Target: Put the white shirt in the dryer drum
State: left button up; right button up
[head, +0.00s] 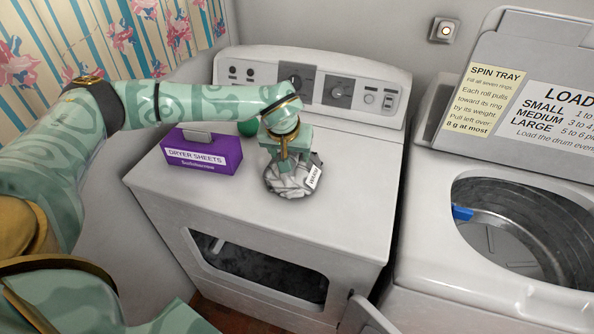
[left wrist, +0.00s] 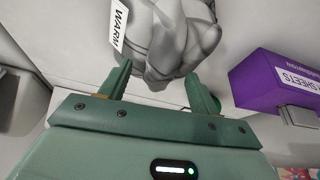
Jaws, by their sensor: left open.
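The white shirt (head: 287,183) is a crumpled grey-white bundle with a "WARM" tag, lying on top of the dryer (head: 330,160). It also shows in the left wrist view (left wrist: 175,45), just beyond the fingertips. My left gripper (head: 287,160) points down right above the shirt and hides part of it. In the left wrist view its two fingers (left wrist: 160,82) are apart, with the shirt's near edge close to them; I cannot tell whether they touch it. The dryer drum (head: 262,268) shows dark through the open front of the dryer. My right gripper is not in view.
A purple dryer sheets box (head: 202,158) stands left of the shirt, with a green round thing (head: 248,128) behind it. The open dryer door (head: 368,316) juts out at lower right. A washer (head: 440,220) with raised lid stands to the right, a blue piece (head: 463,212) at its opening.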

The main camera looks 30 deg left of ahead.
pick_arm(q)
jog(key=shift+w+f, duration=0.15)
jog(key=shift+f, duration=0.25)
jog(key=shift+r, duration=0.1)
grip_shut()
